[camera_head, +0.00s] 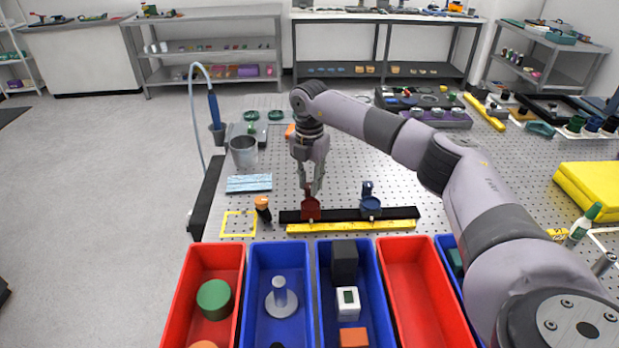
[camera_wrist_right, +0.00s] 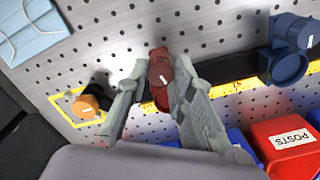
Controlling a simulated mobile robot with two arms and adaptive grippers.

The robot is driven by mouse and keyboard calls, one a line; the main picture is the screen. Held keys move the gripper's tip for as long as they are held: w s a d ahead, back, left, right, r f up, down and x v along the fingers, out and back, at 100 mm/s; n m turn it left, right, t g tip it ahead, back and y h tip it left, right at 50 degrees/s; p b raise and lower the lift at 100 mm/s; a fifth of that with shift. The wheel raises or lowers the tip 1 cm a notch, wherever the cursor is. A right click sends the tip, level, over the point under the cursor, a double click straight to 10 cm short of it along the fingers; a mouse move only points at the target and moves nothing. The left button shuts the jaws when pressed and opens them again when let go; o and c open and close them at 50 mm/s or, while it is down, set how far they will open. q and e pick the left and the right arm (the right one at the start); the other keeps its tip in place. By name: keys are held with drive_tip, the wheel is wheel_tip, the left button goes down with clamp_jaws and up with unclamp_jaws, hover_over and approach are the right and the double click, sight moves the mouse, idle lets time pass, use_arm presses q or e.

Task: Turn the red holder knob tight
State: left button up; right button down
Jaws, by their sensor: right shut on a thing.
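The red holder (camera_head: 311,208) stands on a black rail (camera_head: 345,213) on the perforated table. Its round red knob (camera_wrist_right: 160,72), with a small white mark, faces up in the right wrist view. My right gripper (camera_head: 312,188) reaches down onto the red holder from above. In the right wrist view its two fingers (camera_wrist_right: 159,66) sit on either side of the knob, shut on it. The fingers partly hide the holder's body. A blue holder (camera_head: 371,205) stands on the same rail to the right; it also shows in the right wrist view (camera_wrist_right: 288,62). My left gripper is in neither view.
A yellow strip (camera_head: 353,227) runs along the rail's front. An orange-topped black tool (camera_head: 263,208) stands near a yellow square outline (camera_head: 238,223) to the left. Red and blue bins (camera_head: 412,290) line the front edge. A metal cup (camera_head: 243,152) stands at the back left.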

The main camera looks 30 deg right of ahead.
drive_tip(key=shift+w+r+m+p, duration=0.1)
drive_tip(key=shift+m+p, duration=0.2)
drive_tip(key=shift+m, duration=0.8)
drive_tip(key=c, duration=1.4)
unclamp_jaws()
drive_tip(key=shift+o, duration=0.2)
wheel_tip(320, 180, up, 12)
